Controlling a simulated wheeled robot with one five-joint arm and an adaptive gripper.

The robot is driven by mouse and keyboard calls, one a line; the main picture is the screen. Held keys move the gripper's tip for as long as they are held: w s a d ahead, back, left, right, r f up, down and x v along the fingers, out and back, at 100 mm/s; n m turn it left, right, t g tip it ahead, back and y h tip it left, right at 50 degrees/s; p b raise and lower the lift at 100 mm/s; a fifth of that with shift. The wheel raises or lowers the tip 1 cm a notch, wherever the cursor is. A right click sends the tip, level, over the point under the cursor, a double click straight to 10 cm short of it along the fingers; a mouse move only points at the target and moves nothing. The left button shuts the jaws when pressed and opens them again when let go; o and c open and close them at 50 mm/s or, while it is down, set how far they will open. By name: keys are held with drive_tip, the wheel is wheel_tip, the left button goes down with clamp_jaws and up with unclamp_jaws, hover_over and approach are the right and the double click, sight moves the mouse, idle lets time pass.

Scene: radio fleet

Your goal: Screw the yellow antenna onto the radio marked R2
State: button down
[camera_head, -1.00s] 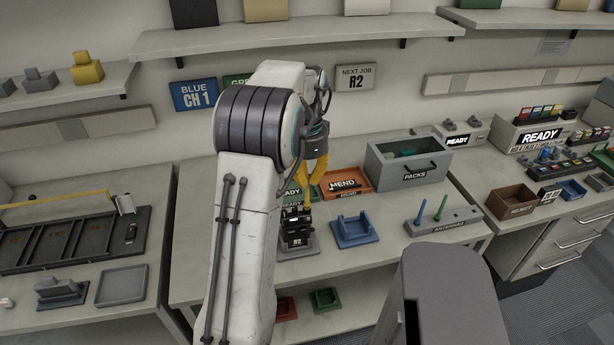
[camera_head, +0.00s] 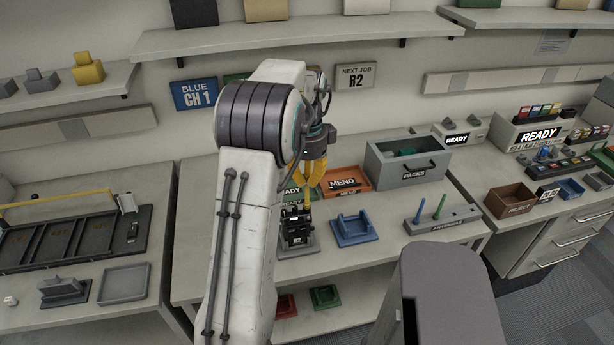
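The radio marked R2 (camera_head: 297,232) is black and stands upright in a grey holder at the middle of the bench. The yellow antenna (camera_head: 307,202) stands upright at the radio's top right; its upper part is between or behind my fingers. Whether its foot is seated in the thread is too small to tell. My gripper (camera_head: 310,188) has yellow fingers and points down right above the radio. The two fingers look spread apart around the antenna's top. My white arm hides the bench to the left of the radio.
A blue holder (camera_head: 354,229) stands empty right of the radio. The antenna rack (camera_head: 455,222) holds a blue and a green antenna. Behind are the orange MEND tray (camera_head: 357,182) and the grey PACKS bin (camera_head: 376,170). A NEXT JOB R2 sign (camera_head: 355,76) hangs on the wall.

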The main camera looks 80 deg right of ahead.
drive_tip(key=shift+m, duration=0.5)
drive_tip(key=c, duration=1.3)
unclamp_jaws()
drive_tip(key=shift+c, duration=0.2)
